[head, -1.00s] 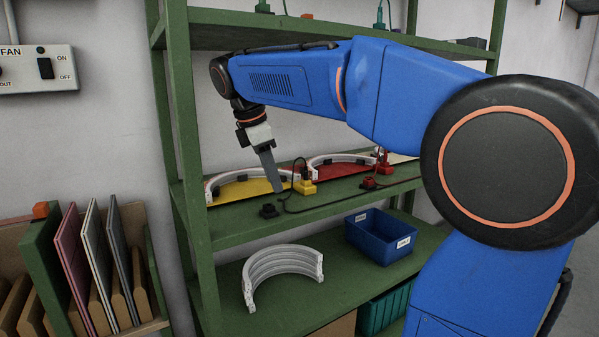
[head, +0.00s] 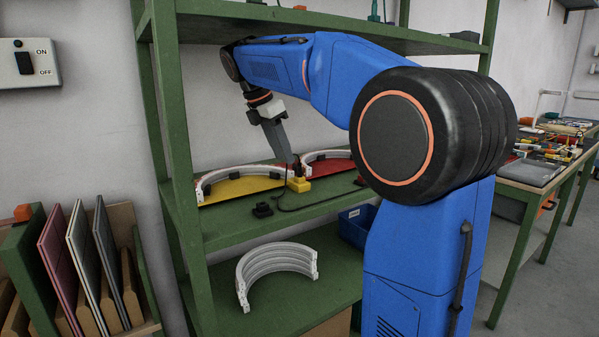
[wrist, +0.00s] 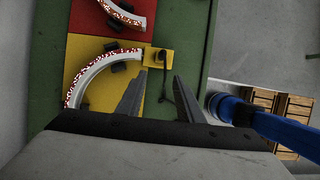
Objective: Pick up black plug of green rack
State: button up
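A small black plug (head: 299,168) stands upright in a yellow block (head: 299,185) on the green rack's (head: 222,238) middle shelf. In the wrist view the plug (wrist: 162,55) and yellow block (wrist: 151,55) lie just beyond my fingertips, roughly between their lines. A dark cable runs from the plug along the shelf. My gripper (wrist: 159,75) is open and empty, its fingers apart. In the head view my gripper (head: 289,157) slants down close above and beside the plug; touching cannot be told.
The upper shelf (head: 330,30) is above my arm. A lower shelf holds a white half ring (head: 275,270) and a blue bin (head: 354,224). Upright panels (head: 85,262) stand left.

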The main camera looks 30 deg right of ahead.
aim_at(298, 167)
jog(key=shift+d+f, duration=2.35)
jog(key=shift+d, duration=0.05)
jog(key=shift+c, duration=0.7)
grip_shut()
